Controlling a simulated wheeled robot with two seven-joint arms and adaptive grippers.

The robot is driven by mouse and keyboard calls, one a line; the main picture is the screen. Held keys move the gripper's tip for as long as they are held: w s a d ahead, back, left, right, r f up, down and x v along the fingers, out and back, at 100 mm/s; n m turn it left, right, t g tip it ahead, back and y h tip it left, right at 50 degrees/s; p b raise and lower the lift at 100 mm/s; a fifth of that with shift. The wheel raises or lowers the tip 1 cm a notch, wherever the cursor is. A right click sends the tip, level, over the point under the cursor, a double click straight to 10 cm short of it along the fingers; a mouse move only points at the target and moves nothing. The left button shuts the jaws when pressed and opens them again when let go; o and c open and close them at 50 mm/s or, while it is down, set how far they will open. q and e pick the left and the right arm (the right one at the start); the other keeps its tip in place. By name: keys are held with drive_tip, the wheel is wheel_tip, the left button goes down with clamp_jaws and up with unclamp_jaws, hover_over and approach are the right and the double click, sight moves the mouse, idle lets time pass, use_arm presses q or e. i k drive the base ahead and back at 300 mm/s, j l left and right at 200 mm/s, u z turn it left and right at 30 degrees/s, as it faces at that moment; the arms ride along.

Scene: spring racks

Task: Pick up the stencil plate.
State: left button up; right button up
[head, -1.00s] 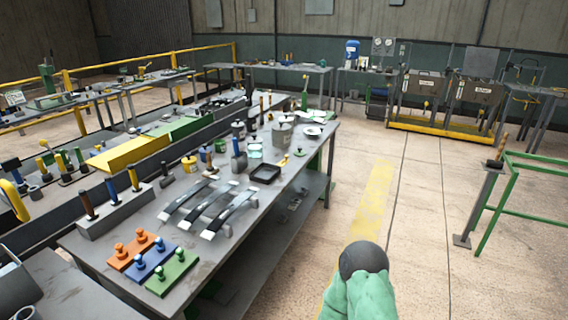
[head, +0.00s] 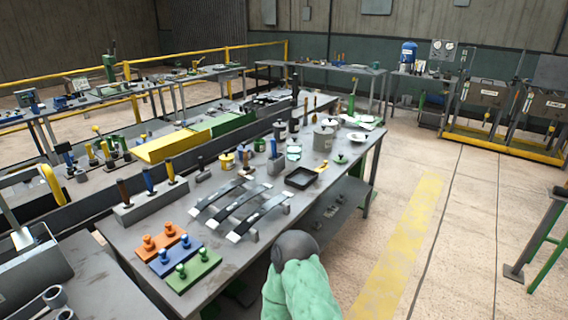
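I cannot pick out a stencil plate for certain. Three flat knobbed plates lie side by side on the near end of the long grey bench (head: 236,250): an orange plate (head: 155,252), a blue plate (head: 177,262) and a green plate (head: 196,274). Small flat pale pieces (head: 293,153) lie farther along, too small to identify. Part of my arm, green with a dark rounded end, shows at the bottom centre beside the bench's right edge. Neither of my grippers is in view.
Curved metal strips (head: 240,207), a block with upright handles (head: 150,207), a black tray (head: 300,187) and a grey pot (head: 323,140) stand on the bench. Clear floor with a yellow stripe (head: 405,240) lies to the right. A green frame (head: 546,245) stands at far right.

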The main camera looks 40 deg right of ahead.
sight(325, 162)
drive_tip(key=l+u, duration=0.25)
drive_tip(key=l, duration=0.35)
drive_tip(key=l+u, duration=0.2)
drive_tip(key=l, duration=0.4)
drive_tip(key=l+u, duration=0.25)
drive_tip(key=l, duration=0.35)
drive_tip(key=k+l+u, duration=0.25)
drive_tip(key=l, duration=0.35)
drive_tip(key=i, duration=0.1)
